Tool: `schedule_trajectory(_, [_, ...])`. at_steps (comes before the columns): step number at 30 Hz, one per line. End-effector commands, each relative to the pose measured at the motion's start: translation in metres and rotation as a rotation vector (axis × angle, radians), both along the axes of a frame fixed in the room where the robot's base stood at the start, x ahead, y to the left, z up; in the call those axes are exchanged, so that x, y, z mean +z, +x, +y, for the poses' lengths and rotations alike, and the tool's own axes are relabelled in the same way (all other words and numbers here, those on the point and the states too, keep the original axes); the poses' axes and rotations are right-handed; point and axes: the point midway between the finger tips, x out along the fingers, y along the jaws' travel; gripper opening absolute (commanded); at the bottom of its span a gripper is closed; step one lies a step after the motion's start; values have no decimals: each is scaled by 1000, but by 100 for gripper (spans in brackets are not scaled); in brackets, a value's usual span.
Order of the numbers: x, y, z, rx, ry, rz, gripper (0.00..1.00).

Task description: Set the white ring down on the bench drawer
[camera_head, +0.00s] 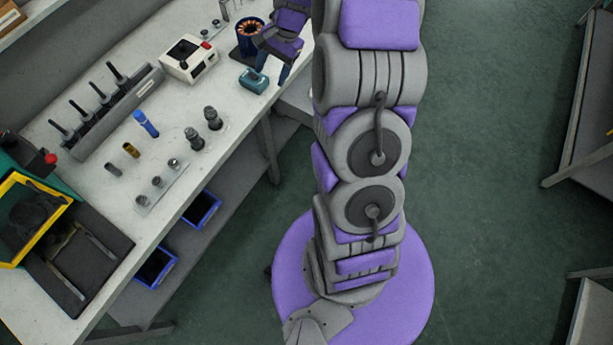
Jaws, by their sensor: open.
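My gripper (272,72) hangs near the bench's right edge with its two fingers apart, pointing down. I see nothing held between them. I cannot make out a white ring anywhere in this view. A pale surface (296,103) juts out at the bench's right edge, just below and right of my gripper. It may be the bench drawer, and my arm hides part of it.
On the bench (228,126), a small teal block (253,80) and a blue round part (249,38) stand near my gripper. A white box (189,59), a blue cylinder (146,124) and dark fittings (212,118) lie further left. Blue bins (202,209) sit below.

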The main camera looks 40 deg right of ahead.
Motion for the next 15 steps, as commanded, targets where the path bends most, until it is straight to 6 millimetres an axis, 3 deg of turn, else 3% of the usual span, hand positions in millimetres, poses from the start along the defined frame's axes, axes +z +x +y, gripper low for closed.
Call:
schedule_trajectory(1, [14,-13,18,63,-12,-5,61])
schedule_trajectory(6, [49,-58,62,260,-53,-14,61])
schedule_trajectory(15, [92,-154,115,591,-138,-24,61])
